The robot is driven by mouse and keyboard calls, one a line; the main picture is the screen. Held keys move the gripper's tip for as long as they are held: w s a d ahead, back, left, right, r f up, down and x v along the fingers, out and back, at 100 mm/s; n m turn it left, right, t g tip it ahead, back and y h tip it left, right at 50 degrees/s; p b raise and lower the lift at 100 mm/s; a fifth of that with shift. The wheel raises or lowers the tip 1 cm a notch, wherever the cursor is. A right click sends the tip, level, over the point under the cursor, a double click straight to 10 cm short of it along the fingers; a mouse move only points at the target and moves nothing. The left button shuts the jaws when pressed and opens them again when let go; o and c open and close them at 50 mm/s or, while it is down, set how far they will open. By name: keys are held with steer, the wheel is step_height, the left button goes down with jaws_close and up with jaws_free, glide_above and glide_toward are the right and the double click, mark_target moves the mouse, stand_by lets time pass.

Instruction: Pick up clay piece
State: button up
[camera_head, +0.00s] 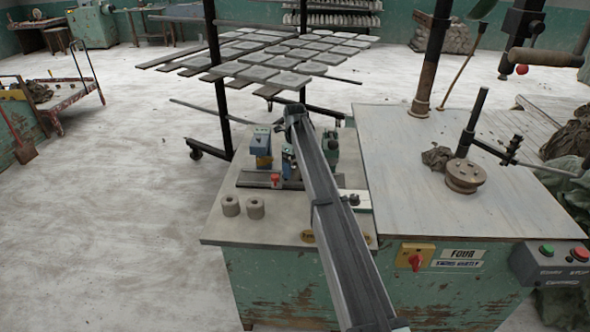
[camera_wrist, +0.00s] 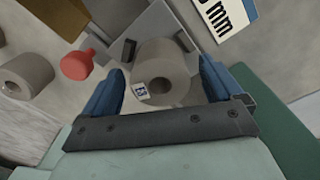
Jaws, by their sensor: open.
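A grey clay piece (camera_wrist: 160,62), a short hollow cylinder with a small blue-and-white tag, shows in the wrist view between the two blue fingers of my gripper (camera_wrist: 161,72). The fingers are apart, with the piece in the gap between them; contact with either finger cannot be told. A second hollow grey piece (camera_wrist: 28,74) lies to the left in that view. In the head view, two grey hollow pieces stand on the left worktop, a left one (camera_head: 231,205) and a right one (camera_head: 255,208). My arm hides much of the gripper area there.
A red knob (camera_wrist: 77,64) is close left of my gripper, and a white "mm" label (camera_wrist: 226,18) is at upper right. A slatted rack (camera_head: 270,62) is behind. The right worktop (camera_head: 400,190) is mostly clear.

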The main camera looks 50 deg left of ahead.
steer(key=shift+r, duration=0.1)
steer(key=c, duration=1.4)
